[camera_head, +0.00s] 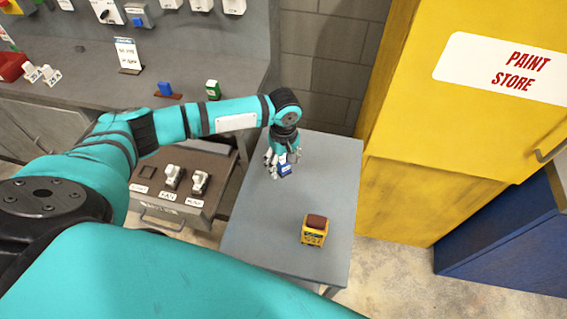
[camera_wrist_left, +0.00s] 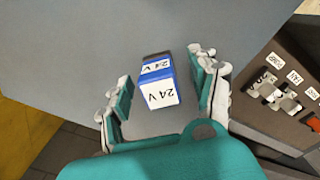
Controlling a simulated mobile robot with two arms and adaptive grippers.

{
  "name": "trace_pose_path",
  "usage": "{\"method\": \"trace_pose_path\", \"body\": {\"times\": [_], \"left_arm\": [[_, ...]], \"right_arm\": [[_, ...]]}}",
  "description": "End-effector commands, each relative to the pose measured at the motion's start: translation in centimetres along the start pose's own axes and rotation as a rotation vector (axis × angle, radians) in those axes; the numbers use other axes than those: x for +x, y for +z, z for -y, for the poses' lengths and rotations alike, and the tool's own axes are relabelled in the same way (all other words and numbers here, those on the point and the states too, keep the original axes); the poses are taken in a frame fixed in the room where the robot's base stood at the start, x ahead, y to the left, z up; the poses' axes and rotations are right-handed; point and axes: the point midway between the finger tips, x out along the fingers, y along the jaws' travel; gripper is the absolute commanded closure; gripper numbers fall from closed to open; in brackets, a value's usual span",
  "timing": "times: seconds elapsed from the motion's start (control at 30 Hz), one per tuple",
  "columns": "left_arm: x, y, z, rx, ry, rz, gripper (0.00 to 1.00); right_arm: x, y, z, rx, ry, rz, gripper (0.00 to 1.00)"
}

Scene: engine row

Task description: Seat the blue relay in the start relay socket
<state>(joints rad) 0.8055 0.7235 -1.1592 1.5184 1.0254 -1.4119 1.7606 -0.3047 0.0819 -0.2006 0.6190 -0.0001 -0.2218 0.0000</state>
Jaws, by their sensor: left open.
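The blue relay (camera_head: 285,171) has white faces marked 24 V and stands on the grey table (camera_head: 260,215). In the left wrist view the relay (camera_wrist_left: 158,84) lies between the two fingers of my left gripper (camera_wrist_left: 163,90), with a gap on each side. In the head view my left gripper (camera_head: 281,160) is open, low over the table around the relay. A drawer-like panel (camera_head: 180,203) at left holds an empty dark square socket (camera_head: 147,172) beside two white plugged pieces; I cannot read the label by it. My right gripper is not in view.
A yellow block with a brown top (camera_head: 314,231) stands on the table's near part. A yellow paint store cabinet (camera_head: 410,195) rises at right. A workbench (camera_head: 90,85) at back left carries a blue piece (camera_head: 165,88) and a green piece (camera_head: 213,90). The table's middle is clear.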

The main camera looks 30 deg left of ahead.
Motion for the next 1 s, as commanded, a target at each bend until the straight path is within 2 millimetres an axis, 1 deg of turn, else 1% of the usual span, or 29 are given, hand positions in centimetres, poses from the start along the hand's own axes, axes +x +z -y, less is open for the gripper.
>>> {"method": "trace_pose_path", "body": {"times": [0.1, 0.57, 0.87, 1.0], "left_arm": [[0.0, 0.0, 0.0, 0.0, 0.0, 0.0, 0.38], [-0.1, 0.0, 0.0, 0.0, 0.0, 0.0, 0.99], [-0.2, 0.0, -0.1, 0.0, 0.001, 0.0, 0.99], [-1.1, 0.0, -0.1, 0.0, 0.003, 0.0, 0.99]], "right_arm": [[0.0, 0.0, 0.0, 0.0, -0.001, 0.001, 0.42], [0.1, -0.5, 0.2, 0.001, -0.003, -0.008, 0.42], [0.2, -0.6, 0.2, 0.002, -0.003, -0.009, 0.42], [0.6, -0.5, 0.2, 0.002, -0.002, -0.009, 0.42]]}}
